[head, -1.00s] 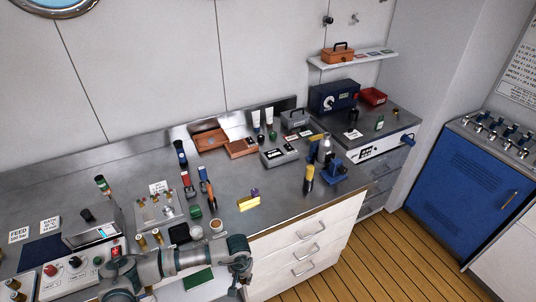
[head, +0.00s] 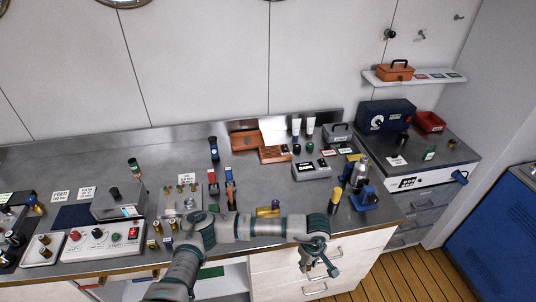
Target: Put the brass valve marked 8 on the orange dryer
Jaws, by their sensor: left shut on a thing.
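My left arm comes in from the bottom left and reaches along the front edge of the bench. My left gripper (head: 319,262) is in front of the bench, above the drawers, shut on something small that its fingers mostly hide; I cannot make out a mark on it. Several small brass-coloured valves (head: 155,229) stand at the left of the bench, their numbers too small to read. An orange case with a black handle (head: 396,71) sits on the wall shelf; I cannot tell whether it is the dryer. My right gripper is not in view.
A blue vise-like tool (head: 365,197), a yellow-and-black bottle (head: 335,200) and a grey instrument (head: 312,170) stand on the bench right of centre. A control box (head: 104,238) is at the left. The wall shelf (head: 415,78) is at upper right.

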